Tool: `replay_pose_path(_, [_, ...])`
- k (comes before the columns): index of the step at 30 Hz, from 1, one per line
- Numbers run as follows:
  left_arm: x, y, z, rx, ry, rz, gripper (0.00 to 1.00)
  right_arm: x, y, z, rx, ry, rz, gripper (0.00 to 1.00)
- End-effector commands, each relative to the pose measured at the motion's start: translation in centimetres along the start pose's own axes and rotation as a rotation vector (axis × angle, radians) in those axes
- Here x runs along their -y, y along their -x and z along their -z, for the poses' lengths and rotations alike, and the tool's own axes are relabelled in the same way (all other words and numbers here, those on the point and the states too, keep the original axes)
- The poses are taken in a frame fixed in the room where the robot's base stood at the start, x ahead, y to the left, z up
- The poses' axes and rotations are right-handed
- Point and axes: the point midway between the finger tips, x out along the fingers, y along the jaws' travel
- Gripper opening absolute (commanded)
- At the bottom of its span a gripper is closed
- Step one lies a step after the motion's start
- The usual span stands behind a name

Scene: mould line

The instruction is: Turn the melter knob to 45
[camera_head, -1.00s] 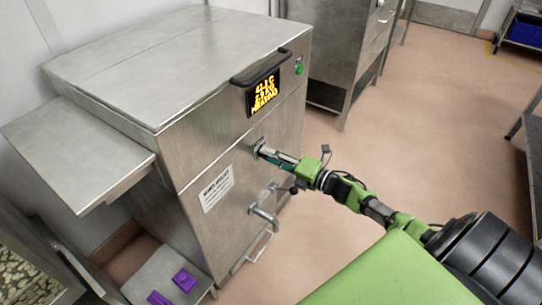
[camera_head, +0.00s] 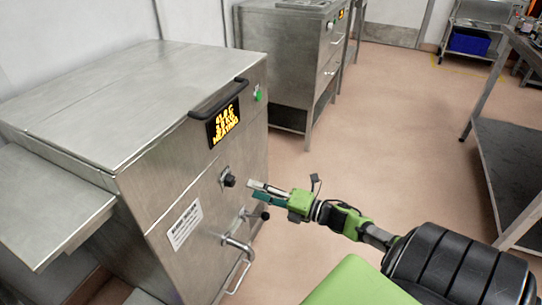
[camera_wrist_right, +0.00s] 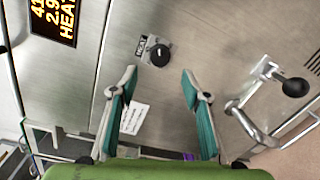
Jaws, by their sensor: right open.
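The melter (camera_head: 85,95) is a steel cabinet at the left of the head view. Its black knob (camera_head: 229,181) sits on the front panel below an orange-lit display (camera_head: 224,124) that includes the word HEATING. My right gripper (camera_head: 252,190) is open and empty, a short way right of the knob and apart from it. In the right wrist view the knob (camera_wrist_right: 160,55) lies ahead of and between the two open green fingers (camera_wrist_right: 160,76), touching neither. The knob's setting is too small to read. My left gripper is not in view.
A lever with a black ball end (camera_head: 264,216) and a bent pipe handle (camera_head: 238,246) stick out below the knob. A black lid handle (camera_head: 218,100) and green button (camera_head: 258,95) are above. A second steel cabinet (camera_head: 285,60) stands behind; open floor lies right.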

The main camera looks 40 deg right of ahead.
Motion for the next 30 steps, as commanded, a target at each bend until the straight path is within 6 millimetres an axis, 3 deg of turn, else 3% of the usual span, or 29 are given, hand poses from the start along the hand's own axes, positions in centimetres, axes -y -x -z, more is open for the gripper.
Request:
replay_pose_path(3, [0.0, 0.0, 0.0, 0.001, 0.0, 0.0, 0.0, 0.1, 2.2, 0.1, -0.001, -0.001, 0.003, 0.43])
replay_pose_path(9, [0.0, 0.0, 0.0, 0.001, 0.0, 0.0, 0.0, 0.0, 4.2, 0.0, 0.001, -0.001, 0.001, 0.43])
replay_pose_path(30, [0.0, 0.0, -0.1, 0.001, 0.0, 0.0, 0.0, 0.1, 4.7, 0.0, 0.004, -0.007, 0.004, 0.43])
